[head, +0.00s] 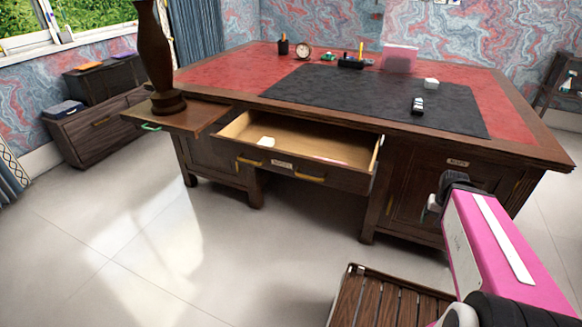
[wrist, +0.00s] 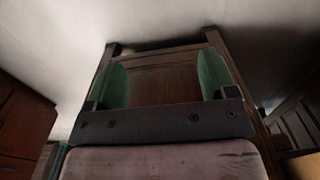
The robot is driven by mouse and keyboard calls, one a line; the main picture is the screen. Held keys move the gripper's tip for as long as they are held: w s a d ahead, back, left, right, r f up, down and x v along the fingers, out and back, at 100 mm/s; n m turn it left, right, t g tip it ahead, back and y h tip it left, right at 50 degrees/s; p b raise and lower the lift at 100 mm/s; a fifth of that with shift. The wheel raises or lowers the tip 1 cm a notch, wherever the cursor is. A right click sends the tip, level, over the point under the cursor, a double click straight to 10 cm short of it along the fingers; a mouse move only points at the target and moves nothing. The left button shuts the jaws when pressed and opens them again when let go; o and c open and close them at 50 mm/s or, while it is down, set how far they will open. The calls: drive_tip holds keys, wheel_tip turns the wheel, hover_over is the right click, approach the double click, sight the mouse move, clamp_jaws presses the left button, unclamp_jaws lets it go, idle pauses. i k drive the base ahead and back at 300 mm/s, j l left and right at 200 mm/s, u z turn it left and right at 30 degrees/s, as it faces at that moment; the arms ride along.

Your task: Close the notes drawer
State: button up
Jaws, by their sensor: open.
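The wide middle drawer of the desk, the only drawer I see pulled out, has a dark wooden front (head: 300,172) with two brass handles and a small label too blurred to read. I take it as the notes drawer. A white item (head: 266,142) and something pale pinkish lie inside. My arm is at the lower right in the head view, apart from the drawer front. My gripper shows in the wrist view (wrist: 162,75), with two green fingers wide apart and nothing held between them. A dark wooden panelled piece lies beyond the fingers. The drawer is not clearly identifiable in the wrist view.
The desk (head: 225,78) carries a black mat, a pen cup, a clock and small items. A pull-out shelf (head: 190,118) with a turned wooden post on it sticks out left. A slatted wooden seat (head: 375,300) stands front right. Pale floor (head: 200,260) before the drawer is clear.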

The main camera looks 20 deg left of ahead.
sight(297, 140)
drive_tip(key=l+u, duration=0.15)
drive_tip(key=u, duration=0.3)
drive_tip(key=i+l+u, duration=0.1)
drive_tip(key=u, duration=0.4)
drive_tip(key=l+u, duration=0.25)
drive_tip(key=u, duration=0.2)
drive_tip(key=i+j, duration=0.15)
drive_tip(key=j, duration=0.25)
drive_tip(key=i+j+u, duration=0.1)
drive_tip(key=j, duration=0.25)
drive_tip(key=i, duration=0.1)
